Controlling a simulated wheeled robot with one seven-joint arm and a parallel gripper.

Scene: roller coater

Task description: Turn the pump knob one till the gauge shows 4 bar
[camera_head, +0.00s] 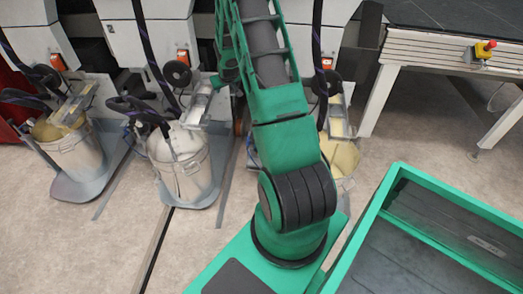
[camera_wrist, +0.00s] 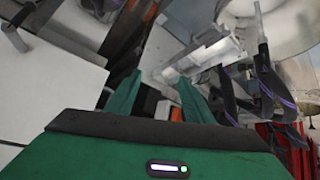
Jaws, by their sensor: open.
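My gripper (camera_wrist: 159,75) shows in the wrist view with its two green fingers apart and nothing held between them. Behind the fingers are a metal bracket (camera_wrist: 197,52) and an orange switch (camera_wrist: 164,110) by a white cabinet (camera_wrist: 40,78). In the head view my green arm reaches up the middle and hides the gripper. White pump cabinets (camera_head: 152,43) stand at the back, with orange-red switches (camera_head: 183,57) and black round parts (camera_head: 177,73) near their lower fronts. I cannot make out pump knob one or the gauge reading in either view.
Pails (camera_head: 180,165) stand on grey trays below the cabinets; another pail (camera_head: 75,150) is at the left. Black hoses hang in front. A green-rimmed bin (camera_head: 400,170) fills the lower right. A conveyor with a yellow-red emergency button (camera_head: 484,50) is at the upper right.

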